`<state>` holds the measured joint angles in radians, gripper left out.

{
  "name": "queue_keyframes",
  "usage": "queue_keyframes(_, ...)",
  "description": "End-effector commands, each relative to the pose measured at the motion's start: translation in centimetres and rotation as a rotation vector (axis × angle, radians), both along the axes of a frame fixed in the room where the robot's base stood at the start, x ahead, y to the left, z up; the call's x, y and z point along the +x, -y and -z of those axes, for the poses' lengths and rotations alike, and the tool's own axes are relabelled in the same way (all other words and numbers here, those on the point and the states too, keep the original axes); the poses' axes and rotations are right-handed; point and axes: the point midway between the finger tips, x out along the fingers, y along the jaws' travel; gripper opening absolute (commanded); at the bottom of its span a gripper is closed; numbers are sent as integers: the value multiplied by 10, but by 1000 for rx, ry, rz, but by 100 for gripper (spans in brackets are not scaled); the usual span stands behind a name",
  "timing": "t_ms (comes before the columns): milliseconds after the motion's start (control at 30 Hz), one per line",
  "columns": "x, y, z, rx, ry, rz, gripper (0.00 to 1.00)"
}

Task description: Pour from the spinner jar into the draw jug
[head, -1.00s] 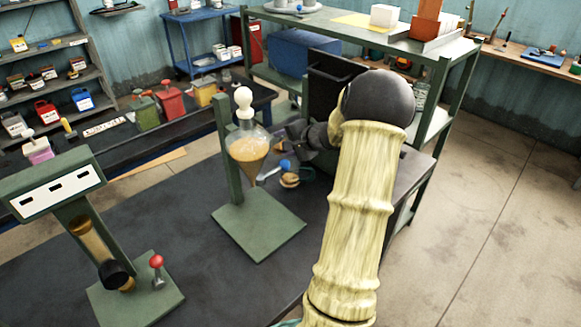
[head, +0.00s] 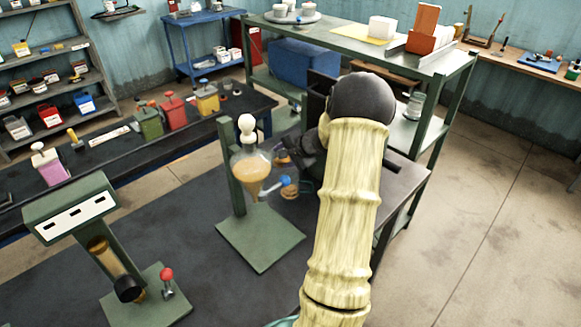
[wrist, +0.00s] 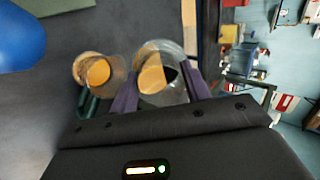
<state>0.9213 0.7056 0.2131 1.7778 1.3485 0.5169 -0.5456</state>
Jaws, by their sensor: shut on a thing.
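In the wrist view my gripper (wrist: 160,88) is shut on a clear glass jar holding amber liquid, which I take for the spinner jar (wrist: 168,50). The liquid covers one side of the jar. A second glass vessel with amber liquid, which I take for the draw jug (wrist: 82,70), is just to its left; I cannot tell whether they touch. In the head view my gripper (head: 290,153) shows partly beside the glass funnel, mostly hidden by my arm. A small amber vessel (head: 289,191) sits there below a blue knob. No stream is visible.
The glass funnel (head: 251,166) with amber liquid hangs on a green stand (head: 261,240) close to my gripper. A blue ball (wrist: 18,38) is near in the wrist view. A green gauge stand (head: 150,300) is at front left. The dark bench (head: 205,285) between the stands is clear.

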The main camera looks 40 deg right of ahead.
Motion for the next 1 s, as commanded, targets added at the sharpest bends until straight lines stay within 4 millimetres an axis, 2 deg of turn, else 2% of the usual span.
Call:
queue_keyframes(33, 1, -1, -11, -3, -18, -1, 22)
queue_keyframes(67, 1, -1, -11, -4, -29, -1, 22)
queue_keyframes(400, 3, -1, 0, -17, -102, -1, 22)
queue_keyframes(1000, 3, 0, -2, -16, -112, 1, 22)
